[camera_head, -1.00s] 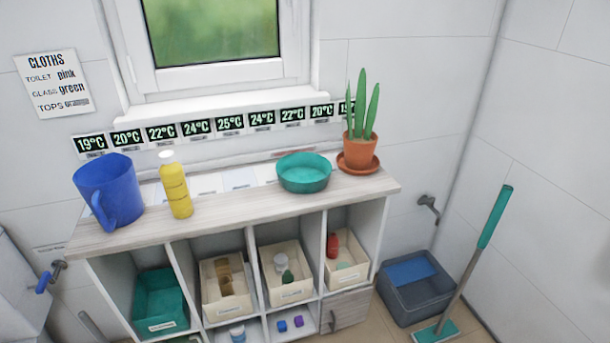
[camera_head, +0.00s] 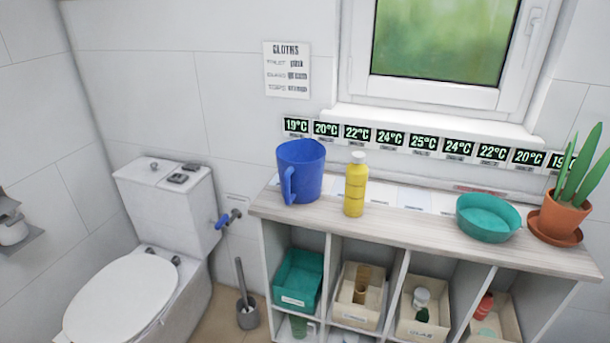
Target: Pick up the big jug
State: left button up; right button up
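The big jug (camera_head: 304,172) is blue and stands upright on the left end of the wooden top of the shelf unit (camera_head: 410,233). Its handle faces toward me and a little left. A yellow bottle (camera_head: 355,190) with a white cap stands just right of it, apart from it. Neither of my grippers shows in the head view.
A teal bowl (camera_head: 488,219) and a potted plant (camera_head: 562,212) on a saucer stand further right on the top. Bins, including a teal one (camera_head: 298,283), fill the compartments below. A toilet (camera_head: 130,290) and a toilet brush (camera_head: 246,306) are on the left.

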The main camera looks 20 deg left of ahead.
aim_at(299, 176)
jog(key=i+j+z, duration=0.1)
jog(key=j, duration=0.3)
jog(key=i+j+z, duration=0.1)
jog(key=i+j, duration=0.15)
jog(key=j, duration=0.15)
jog(key=i+j+z, duration=0.1)
jog(key=j, duration=0.3)
jog(key=i+j+z, duration=0.1)
jog(key=j, duration=0.3)
jog(key=i, duration=0.05)
